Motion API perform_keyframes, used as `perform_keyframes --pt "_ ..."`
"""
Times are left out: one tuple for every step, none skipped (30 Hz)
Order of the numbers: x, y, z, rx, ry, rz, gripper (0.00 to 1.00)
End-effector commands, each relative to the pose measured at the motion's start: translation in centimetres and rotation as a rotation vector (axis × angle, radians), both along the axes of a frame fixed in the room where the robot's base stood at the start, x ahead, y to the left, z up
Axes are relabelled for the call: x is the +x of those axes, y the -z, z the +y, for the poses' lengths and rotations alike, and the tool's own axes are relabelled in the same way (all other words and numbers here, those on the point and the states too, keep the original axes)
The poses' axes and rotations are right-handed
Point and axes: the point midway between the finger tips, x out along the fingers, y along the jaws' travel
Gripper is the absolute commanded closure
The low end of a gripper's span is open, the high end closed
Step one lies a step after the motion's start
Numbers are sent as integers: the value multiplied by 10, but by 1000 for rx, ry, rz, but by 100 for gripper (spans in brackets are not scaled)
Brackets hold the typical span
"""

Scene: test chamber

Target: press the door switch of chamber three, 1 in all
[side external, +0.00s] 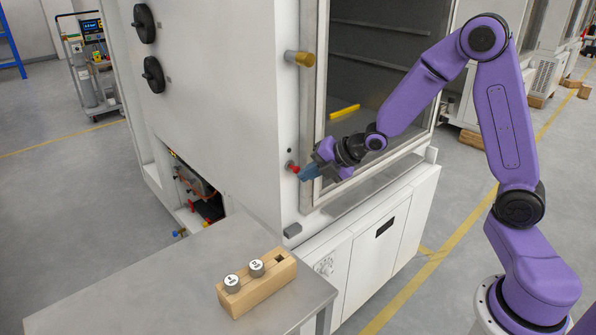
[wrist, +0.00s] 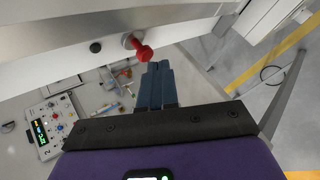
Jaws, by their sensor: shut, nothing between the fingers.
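A red button-like knob (side external: 292,166) on a short metal stem sticks out from the white front post of the chamber (side external: 225,90). In the wrist view the red knob (wrist: 141,48) sits just beyond and slightly left of my fingertips. My gripper (side external: 306,174) has its blue fingers shut with nothing between them, pointing at the knob from the right. In the wrist view my gripper (wrist: 158,66) shows both fingers side by side. A small gap seems to show between the tips and the knob; I cannot tell whether they touch. No chamber number is readable.
A brass knob (side external: 299,58) projects above, beside the glass door (side external: 375,90). A grey metal table (side external: 150,285) stands in front, with a wooden block (side external: 257,285) holding two labelled weights. A wheeled cart (side external: 93,75) stands behind.

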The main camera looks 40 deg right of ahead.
Motion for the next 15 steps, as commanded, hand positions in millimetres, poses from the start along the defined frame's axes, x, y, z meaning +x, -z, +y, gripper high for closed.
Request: perform_keyframes --pt "-3 0 0 -1 -1 1 100" --pt "-4 1 0 -2 -2 2 100" --pt "-6 0 0 -2 -2 2 100" --pt "-7 0 0 -1 -2 1 100" --pt "-7 1 0 -1 -2 1 100" --pt "-8 0 0 -1 -1 2 100" --pt "-8 0 0 -2 -2 2 100" --pt "-8 1 0 -2 -2 2 100" --pt "-8 1 0 -2 -2 2 100" --pt "-8 1 0 -2 -2 2 100" --pt "-8 1 0 -2 -2 2 100" --pt "-8 1 0 -2 -2 2 100" --pt "-8 1 0 -2 -2 2 100" --pt "-8 1 0 -2 -2 2 100" --pt "-8 1 0 -2 -2 2 100"
